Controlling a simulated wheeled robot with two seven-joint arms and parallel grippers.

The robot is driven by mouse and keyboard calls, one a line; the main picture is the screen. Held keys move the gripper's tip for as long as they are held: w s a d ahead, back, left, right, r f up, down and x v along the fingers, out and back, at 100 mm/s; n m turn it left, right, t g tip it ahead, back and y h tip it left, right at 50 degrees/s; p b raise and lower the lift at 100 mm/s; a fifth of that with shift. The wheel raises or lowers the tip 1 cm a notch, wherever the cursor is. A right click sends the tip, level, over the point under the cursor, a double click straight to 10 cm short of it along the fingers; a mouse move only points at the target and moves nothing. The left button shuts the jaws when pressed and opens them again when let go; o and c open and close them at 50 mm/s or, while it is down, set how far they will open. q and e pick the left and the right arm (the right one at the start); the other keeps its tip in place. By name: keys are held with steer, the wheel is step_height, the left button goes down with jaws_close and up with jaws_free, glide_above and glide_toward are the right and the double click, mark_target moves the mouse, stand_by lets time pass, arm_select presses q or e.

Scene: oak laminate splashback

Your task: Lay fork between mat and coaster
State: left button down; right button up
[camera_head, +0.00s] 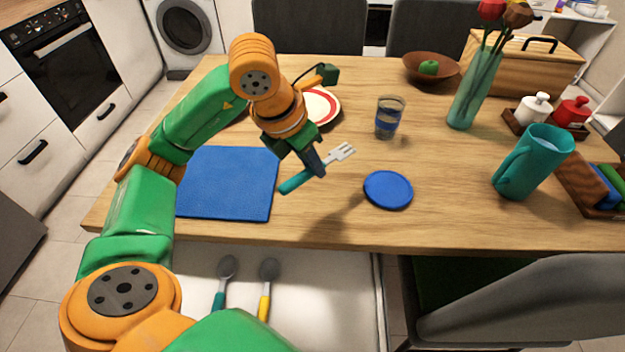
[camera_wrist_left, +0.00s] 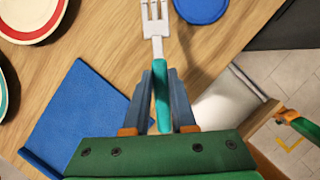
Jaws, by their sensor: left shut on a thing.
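My left gripper (camera_head: 318,166) is shut on the teal handle of a fork (camera_head: 341,153) and holds it above the table, in the gap between a blue mat (camera_head: 228,185) on the left and a round blue coaster (camera_head: 388,190) on the right. In the left wrist view the fork (camera_wrist_left: 157,45) points away from the fingers (camera_wrist_left: 162,98), its tines near the coaster (camera_wrist_left: 200,8). The mat (camera_wrist_left: 80,115) lies to the left there. The fork's exact height is hard to tell. My right gripper is not in view.
A glass (camera_head: 389,118) stands behind the coaster, and a plate (camera_head: 322,106) with a red ring lies behind my gripper. A teal pitcher (camera_head: 535,162) and a vase (camera_head: 474,90) stand to the right. An open drawer with two spoons (camera_head: 265,290) is below the table's front edge.

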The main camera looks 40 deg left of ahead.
arm_select(q)
glide_above(311, 185)
steer(key=s, duration=0.1)
steer(key=f, duration=0.6)
steer(key=shift+a+b, duration=0.25)
steer(key=shift+b, duration=0.05)
step_height(311, 185, down, 3)
steer(key=shift+r, duration=0.2)
steer(key=shift+d, duration=0.1)
steer(key=shift+f, duration=0.15)
steer(key=c, duration=0.7)
jaws_free()
steer(key=shift+s, duration=0.1)
steer(key=shift+c, duration=0.2)
